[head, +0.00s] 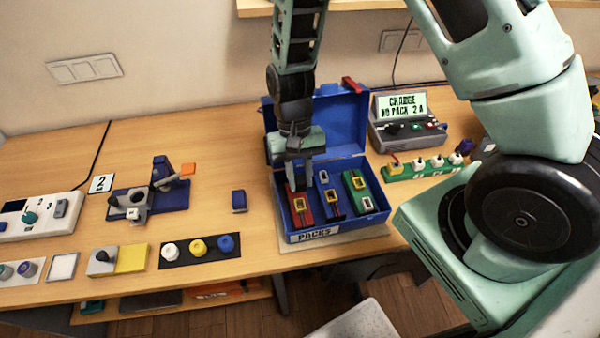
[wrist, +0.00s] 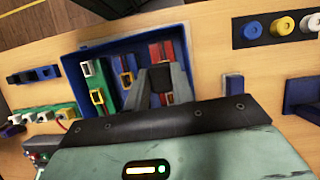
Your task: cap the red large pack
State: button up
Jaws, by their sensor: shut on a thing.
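The red large pack (head: 306,218) lies in the left slot of the open blue box, with a yellow-framed socket on its top. In the wrist view the red pack (wrist: 155,50) is partly hidden by my fingers. My gripper (head: 297,184) points down over the back part of the red pack. In the wrist view my gripper's fingers (wrist: 160,72) are close together around a small dark piece (wrist: 160,86). I cannot tell whether that piece touches the pack.
Blue (head: 331,202) and green (head: 363,203) packs lie beside the red one. The box (head: 374,220) has its lid (head: 345,130) raised behind. A small blue block (head: 239,201) stands left of it. A charger (head: 408,131) stands behind right. The table between the blue block and box is clear.

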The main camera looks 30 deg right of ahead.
aim_at(300, 189)
jog(key=shift+f+b, duration=1.75)
jog(key=shift+f, duration=0.9)
jog(key=shift+f+b, duration=0.75)
jog(key=shift+f, duration=0.6)
jog(key=o, duration=1)
jog(key=shift+o, duration=0.2)
jog(key=b+v, duration=0.3)
jog(key=v, duration=1.4)
jog(key=shift+w+r+b, duration=0.15)
jog(key=shift+r+b, duration=0.05)
jog(key=shift+b, duration=0.1)
